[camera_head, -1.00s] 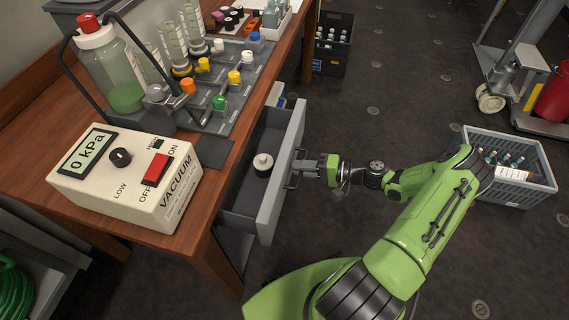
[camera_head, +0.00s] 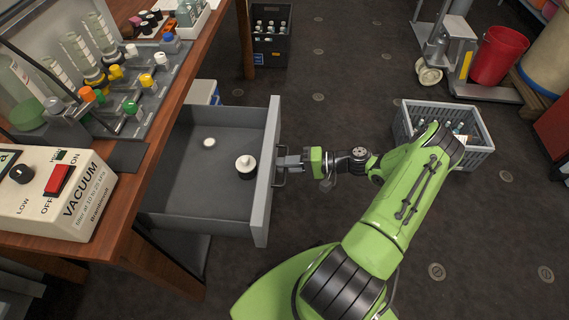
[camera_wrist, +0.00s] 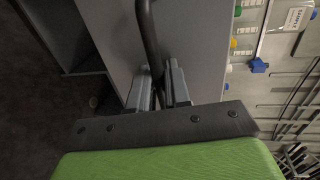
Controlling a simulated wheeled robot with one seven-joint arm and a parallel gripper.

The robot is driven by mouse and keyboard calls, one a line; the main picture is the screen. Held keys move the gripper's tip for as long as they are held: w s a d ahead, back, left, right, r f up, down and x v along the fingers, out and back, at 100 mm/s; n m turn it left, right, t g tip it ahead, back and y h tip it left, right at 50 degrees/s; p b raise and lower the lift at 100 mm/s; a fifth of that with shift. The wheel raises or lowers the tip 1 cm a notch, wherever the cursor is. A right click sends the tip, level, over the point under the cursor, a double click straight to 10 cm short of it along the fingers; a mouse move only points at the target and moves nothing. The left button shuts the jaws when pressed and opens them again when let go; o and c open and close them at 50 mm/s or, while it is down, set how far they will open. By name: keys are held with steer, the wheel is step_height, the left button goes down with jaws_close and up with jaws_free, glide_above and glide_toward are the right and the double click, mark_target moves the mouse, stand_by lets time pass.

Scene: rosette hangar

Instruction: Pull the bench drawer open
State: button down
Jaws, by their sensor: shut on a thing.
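The grey bench drawer (camera_head: 262,205) stands well out from under the wooden bench (camera_head: 150,165) in the head view. Inside it lie a white-capped dark round piece (camera_head: 246,166) and a small white disc (camera_head: 209,142). My gripper (camera_head: 282,165) is at the drawer's front, shut on its dark bar handle (camera_head: 279,180). In the wrist view the two fingers of my gripper (camera_wrist: 160,88) close around the handle (camera_wrist: 149,35), with the grey drawer front (camera_wrist: 200,35) behind it. The fingertips are partly hidden by the handle in the head view.
A vacuum unit (camera_head: 50,190) and a rack of colored valves (camera_head: 130,90) stand on the bench. A grey crate of bottles (camera_head: 445,150) sits on the floor beyond my arm, and a dark crate (camera_head: 270,45) stands farther back.

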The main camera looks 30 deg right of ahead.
steer(key=c, duration=1.3)
jaws_free()
steer(key=shift+c, duration=0.2)
steer(key=p+v, duration=0.2)
steer(key=v, duration=1.3)
steer(key=shift+s+d, duration=0.25)
steer(key=shift+d, duration=0.05)
